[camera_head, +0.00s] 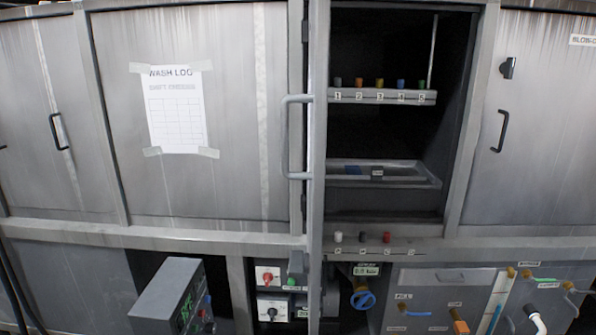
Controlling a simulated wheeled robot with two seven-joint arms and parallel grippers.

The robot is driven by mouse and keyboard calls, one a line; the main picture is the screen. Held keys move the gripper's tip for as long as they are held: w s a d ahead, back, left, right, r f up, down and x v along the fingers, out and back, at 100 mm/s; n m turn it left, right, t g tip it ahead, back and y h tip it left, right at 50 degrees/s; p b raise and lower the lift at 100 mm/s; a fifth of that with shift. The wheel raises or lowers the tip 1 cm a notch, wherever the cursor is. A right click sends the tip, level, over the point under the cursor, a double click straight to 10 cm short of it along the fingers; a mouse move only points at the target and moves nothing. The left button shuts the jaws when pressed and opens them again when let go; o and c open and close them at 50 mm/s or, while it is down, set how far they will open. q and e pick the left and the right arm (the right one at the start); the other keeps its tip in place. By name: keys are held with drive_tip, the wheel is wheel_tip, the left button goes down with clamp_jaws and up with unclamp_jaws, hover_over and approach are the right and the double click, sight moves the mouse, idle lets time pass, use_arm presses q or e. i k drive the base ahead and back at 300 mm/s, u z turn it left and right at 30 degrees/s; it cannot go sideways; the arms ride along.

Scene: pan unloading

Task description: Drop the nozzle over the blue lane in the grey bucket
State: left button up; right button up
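No gripper of mine is in view. I cannot pick out a grey bucket for certain. A grey tray (410,182) inside the open bay holds a dark blue patch (353,170) and a small dark piece with a pale label (377,173). A shelf (385,97) above it, numbered 1 to 5, carries several small coloured pieces, including a blue one (401,84). Several small pieces, one of them red (387,237), stand on the ledge below the bay. Which piece is the nozzle, I cannot tell.
Closed metal doors flank the bay; a sheet (175,110) is taped to the left one. A vertical handle (290,137) juts out at the bay's left edge. A grey control box (166,297), switches (268,277), a blue valve wheel (363,299) and pipes (497,300) are below.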

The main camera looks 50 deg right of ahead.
sight(359, 81)
drive_tip(key=k, duration=1)
drive_tip(key=u, duration=1)
drive_tip(key=i, duration=0.85)
drive_tip(key=z, duration=2.95)
drive_tip(key=i, duration=0.5)
drive_tip(key=u, duration=0.05)
